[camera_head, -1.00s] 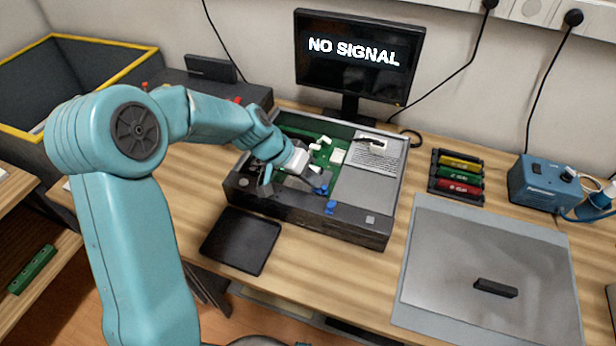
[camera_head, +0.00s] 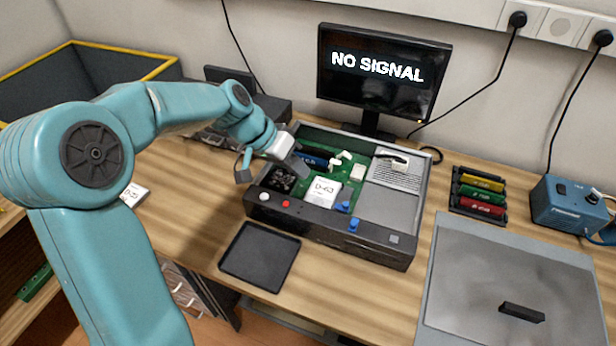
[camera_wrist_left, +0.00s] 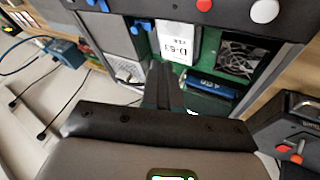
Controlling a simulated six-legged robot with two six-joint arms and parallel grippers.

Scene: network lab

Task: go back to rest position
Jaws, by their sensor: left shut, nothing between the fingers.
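My left gripper (camera_head: 299,167) is shut and empty above the open computer case (camera_head: 400,255), over its left part. Its closed fingers also show in the left wrist view (camera_wrist_left: 160,85), pointing into the case. Inside the case are a green board, a blue module (camera_head: 313,157), a white labelled box (camera_head: 322,192) and a dark fan (camera_head: 280,180). The white box (camera_wrist_left: 175,42) and blue module (camera_wrist_left: 212,87) also show in the wrist view, apart from the fingers. My right gripper is not in view.
A black tray (camera_head: 260,257) lies in front of the case. The monitor (camera_head: 380,75) stands behind it. A rack of coloured modules (camera_head: 479,194), a blue device (camera_head: 565,203) and a grey mat (camera_head: 470,265) are at the right. A yellow-rimmed bin (camera_head: 120,48) is at the back left.

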